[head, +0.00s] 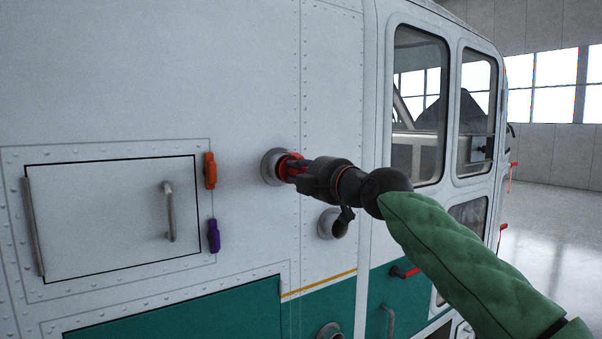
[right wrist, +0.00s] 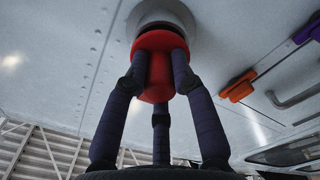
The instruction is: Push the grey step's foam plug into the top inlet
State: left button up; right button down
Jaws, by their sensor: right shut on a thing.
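The red foam plug (head: 291,167) is at the mouth of the top inlet (head: 267,168), a round pale metal ring on the white helicopter side. My right gripper (head: 297,170) is shut on the plug, with its dark fingers around it. In the right wrist view the red plug (right wrist: 155,85) sits between the fingers, and its far end meets the inlet ring (right wrist: 165,14). I cannot tell how deep the plug is in the inlet. The grey step is not in view. My left gripper is not in view.
A second inlet (head: 325,224) is just below my right gripper, and another round opening (head: 329,331) is at the bottom edge. A hatch (head: 110,215) with a handle (head: 169,212) is at left, beside an orange latch (head: 210,171) and a purple latch (head: 214,236).

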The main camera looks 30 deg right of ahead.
jog(key=shift+w, duration=0.9)
dwell(0.4)
jog(key=c, duration=1)
grip_release()
jog(key=shift+o, duration=0.2)
jog(key=shift+s, duration=0.15)
jog(key=s, duration=1.1)
jog(key=shift+s+d, duration=0.4)
